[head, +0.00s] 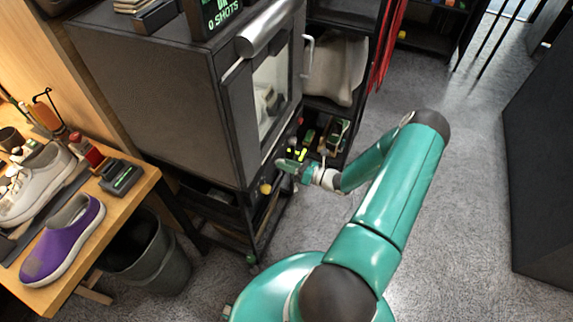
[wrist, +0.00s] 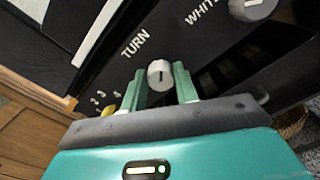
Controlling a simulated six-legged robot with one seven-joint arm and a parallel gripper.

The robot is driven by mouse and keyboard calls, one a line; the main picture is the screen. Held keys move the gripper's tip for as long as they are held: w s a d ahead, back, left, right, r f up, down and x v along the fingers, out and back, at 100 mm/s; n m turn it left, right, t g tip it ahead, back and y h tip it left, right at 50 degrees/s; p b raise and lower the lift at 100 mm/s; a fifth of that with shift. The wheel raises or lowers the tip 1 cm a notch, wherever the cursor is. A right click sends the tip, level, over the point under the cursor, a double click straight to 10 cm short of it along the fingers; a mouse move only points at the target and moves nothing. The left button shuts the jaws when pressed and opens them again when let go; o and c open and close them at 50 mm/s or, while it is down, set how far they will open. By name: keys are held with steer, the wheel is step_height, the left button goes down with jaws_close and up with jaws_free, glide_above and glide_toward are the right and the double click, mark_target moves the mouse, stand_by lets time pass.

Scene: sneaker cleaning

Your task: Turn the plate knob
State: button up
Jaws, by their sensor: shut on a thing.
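The plate knob (wrist: 160,74) is a small white round knob with a dark pointer line, on the dark panel beside the word TURN. My gripper (wrist: 161,88) has its two green fingers on either side of the knob and is shut on it. The knob's pointer line stands nearly upright in the wrist view. In the head view my gripper (head: 283,164) is at the lower front of the dark cabinet (head: 150,90), and the knob is hidden there.
A second white knob (wrist: 252,8) sits on the panel beside the word WHITE. A bench (head: 140,185) at left holds a purple shoe (head: 63,240) and a pale sneaker (head: 38,185).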

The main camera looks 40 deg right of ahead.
stand_by(0.3)
steer(key=o, duration=1)
steer(key=shift+s, duration=0.1)
steer(key=v, duration=1.3)
steer(key=shift+s+d, duration=0.25)
steer(key=shift+d, duration=0.05)
steer(key=w+a+r+n+g, duration=0.2)
steer(key=a+r+n+g, duration=0.55)
steer(key=r+n, duration=0.3)
steer(key=w+a+r+n+g, duration=0.2)
steer(key=a+r+n+g, duration=0.6)
steer(key=r, duration=0.4)
steer(key=s+a+r+n+t+h, duration=0.1)
steer(key=s+a+r+n+h, duration=0.2)
steer(key=a+r+n, duration=0.2)
steer(key=s+a+r+n+t+h, duration=0.2)
steer(key=s+a+r+n+h, duration=0.1)
steer(key=r, duration=0.5)
steer(key=s+a+r+n+t+h, duration=0.2)
steer(key=a+r+n, duration=0.4)
steer(key=n, duration=0.3)
steer(key=shift+s+a+r+n+t+h, duration=0.15)
steer(key=shift+s+a+n+h, duration=0.1)
steer(key=shift+s, duration=0.45)
steer(key=shift+s+a+r+n+t+h, duration=0.1)
steer(key=shift+s+a+h, duration=0.2)
steer(key=shift+s, duration=0.35)
